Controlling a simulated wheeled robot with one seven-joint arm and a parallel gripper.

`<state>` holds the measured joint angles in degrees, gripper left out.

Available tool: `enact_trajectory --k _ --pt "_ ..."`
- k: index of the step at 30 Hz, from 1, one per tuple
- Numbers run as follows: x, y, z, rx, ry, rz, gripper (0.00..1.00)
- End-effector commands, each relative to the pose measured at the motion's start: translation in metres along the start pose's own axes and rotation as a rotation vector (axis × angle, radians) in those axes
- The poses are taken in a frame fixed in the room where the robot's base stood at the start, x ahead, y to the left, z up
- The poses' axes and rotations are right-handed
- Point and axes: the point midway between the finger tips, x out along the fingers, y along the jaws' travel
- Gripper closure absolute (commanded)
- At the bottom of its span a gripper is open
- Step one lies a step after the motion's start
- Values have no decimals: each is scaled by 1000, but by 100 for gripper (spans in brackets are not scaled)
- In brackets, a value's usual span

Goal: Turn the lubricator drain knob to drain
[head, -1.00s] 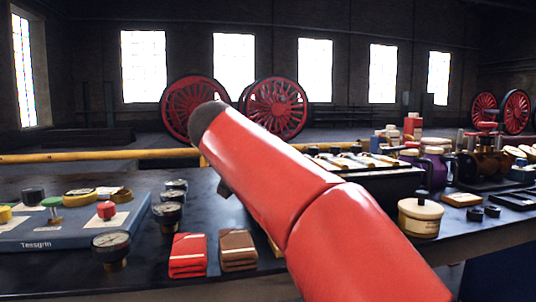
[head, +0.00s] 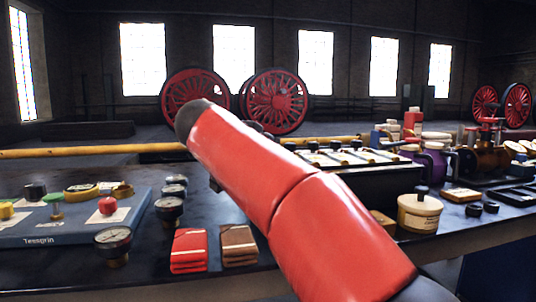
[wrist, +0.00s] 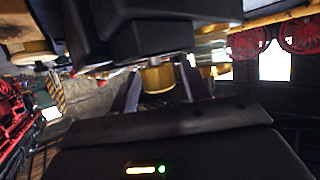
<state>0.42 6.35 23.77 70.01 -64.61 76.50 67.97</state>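A long dark box (head: 372,188) with a row of pale and black fittings on top stands right of centre on the bench in the head view. It may be the lubricator; I cannot make out a drain knob on it. My red arm covers its left part. My gripper (wrist: 160,85) is hidden in the head view. In the wrist view its two dark fingers stand apart, with a brass cylindrical part (wrist: 157,78) seen between them. I cannot tell whether they touch it. A dark blocky body (wrist: 150,35) fills the top of that view.
Gauges (head: 113,241), a blue board (head: 70,232) with coloured knobs, and red (head: 189,250) and brown (head: 239,245) folded cloths lie at the left. A cream tin (head: 419,212) and jars crowd the right. A yellow rail (head: 90,151) runs behind the bench.

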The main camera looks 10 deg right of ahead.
Motion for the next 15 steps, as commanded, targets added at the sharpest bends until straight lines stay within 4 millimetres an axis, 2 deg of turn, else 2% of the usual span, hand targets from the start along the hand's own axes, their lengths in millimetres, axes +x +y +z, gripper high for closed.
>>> enact_trajectory --k 10,15 --pt "-3 0 -2 1 3 -2 48" --pt "-24 -1 -1 1 4 -5 48"
